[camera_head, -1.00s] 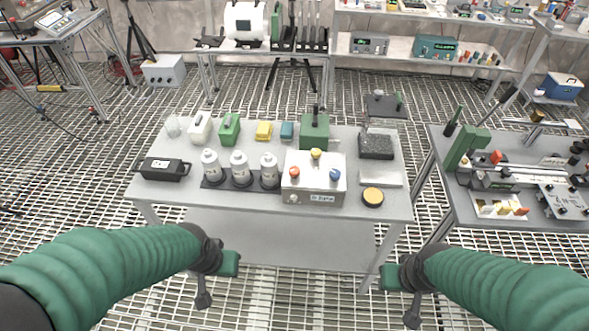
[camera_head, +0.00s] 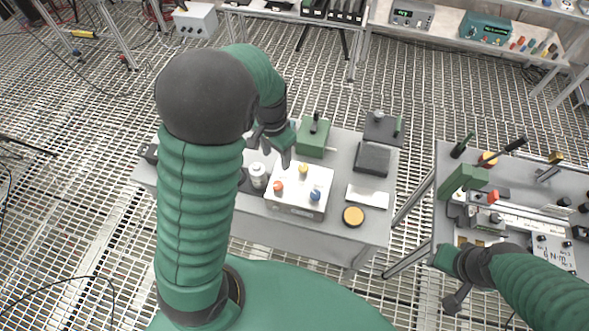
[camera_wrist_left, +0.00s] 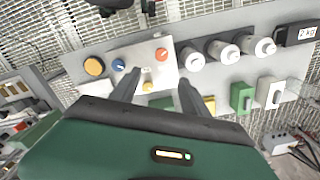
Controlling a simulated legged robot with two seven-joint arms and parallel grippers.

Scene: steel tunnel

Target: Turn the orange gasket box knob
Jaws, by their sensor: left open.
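The orange knob (camera_head: 278,186) stands on the top left of a white box (camera_head: 297,208), beside a yellow knob (camera_head: 303,169) and a blue knob (camera_head: 315,195). In the left wrist view the orange knob (camera_wrist_left: 162,54) lies just beyond the fingertips, nearer the right finger. My left gripper (camera_head: 271,152) is open and empty, hanging above the back left of the box. In the wrist view its fingers (camera_wrist_left: 159,78) are spread, with the yellow knob (camera_wrist_left: 148,86) showing between them. My right gripper (camera_head: 457,280) is at the right table; its jaw opening is unclear.
A white canister (camera_head: 257,175) stands left of the box; others show in the wrist view. A green box (camera_head: 313,137) is behind, a dark block (camera_head: 371,159) and a yellow-topped disc (camera_head: 353,216) to the right. The right table (camera_head: 449,160) holds fixtures with upright handles.

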